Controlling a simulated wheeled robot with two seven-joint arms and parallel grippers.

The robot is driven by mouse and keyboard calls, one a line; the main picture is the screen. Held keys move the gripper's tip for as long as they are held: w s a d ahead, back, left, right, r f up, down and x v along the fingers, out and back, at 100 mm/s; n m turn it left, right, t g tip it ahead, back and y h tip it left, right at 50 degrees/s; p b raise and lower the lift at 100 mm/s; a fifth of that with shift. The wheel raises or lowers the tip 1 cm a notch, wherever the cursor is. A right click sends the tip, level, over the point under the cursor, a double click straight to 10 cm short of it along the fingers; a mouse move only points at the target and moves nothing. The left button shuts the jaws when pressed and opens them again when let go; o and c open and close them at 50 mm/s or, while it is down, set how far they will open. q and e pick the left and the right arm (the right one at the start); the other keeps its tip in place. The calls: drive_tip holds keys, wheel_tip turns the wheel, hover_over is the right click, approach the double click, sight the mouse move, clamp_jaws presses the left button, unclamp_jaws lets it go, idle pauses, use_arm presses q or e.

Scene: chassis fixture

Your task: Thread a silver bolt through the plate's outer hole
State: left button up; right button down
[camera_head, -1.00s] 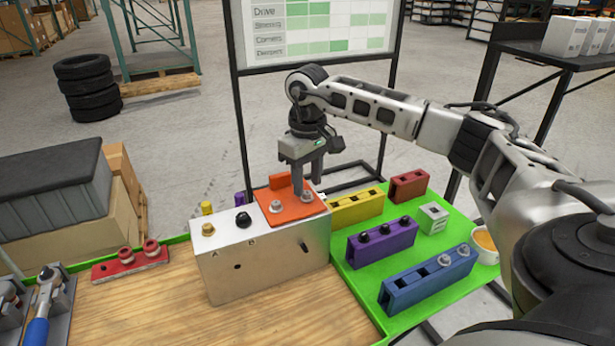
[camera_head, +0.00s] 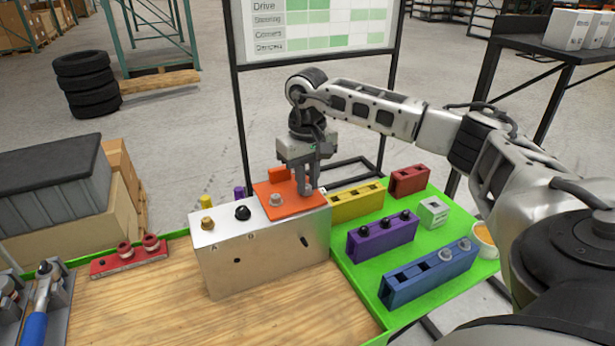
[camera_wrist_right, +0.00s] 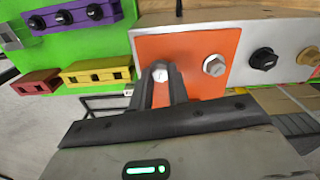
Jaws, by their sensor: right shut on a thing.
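The orange plate (camera_head: 290,203) lies on top of the metal block (camera_head: 260,245). My right gripper (camera_head: 305,188) points down over the plate's outer end and is shut on a silver bolt (camera_wrist_right: 160,73). The bolt's head is between the fingertips, close to the plate's surface. The fingers hide the outer hole, and I cannot tell how deep the bolt sits. A second silver bolt (camera_head: 275,200) stands in the plate's inner part and also shows in the wrist view (camera_wrist_right: 215,66). My left gripper is out of view.
A black bolt (camera_head: 242,213) and a brass bolt (camera_head: 207,223) stand on the block, left of the plate. On the green mat (camera_head: 350,285) are blue (camera_head: 425,280), purple (camera_head: 380,240), yellow (camera_head: 350,202) and red (camera_head: 408,180) holders.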

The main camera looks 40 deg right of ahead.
drive_tip(key=m, duration=0.5)
drive_tip(key=shift+m+p, duration=0.3)
drive_tip(key=shift+p, duration=0.1)
drive_tip(key=m, duration=0.5)
drive_tip(key=shift+f, duration=0.15)
drive_tip(key=c, duration=1.3)
unclamp_jaws()
drive_tip(key=shift+r, duration=4.5)
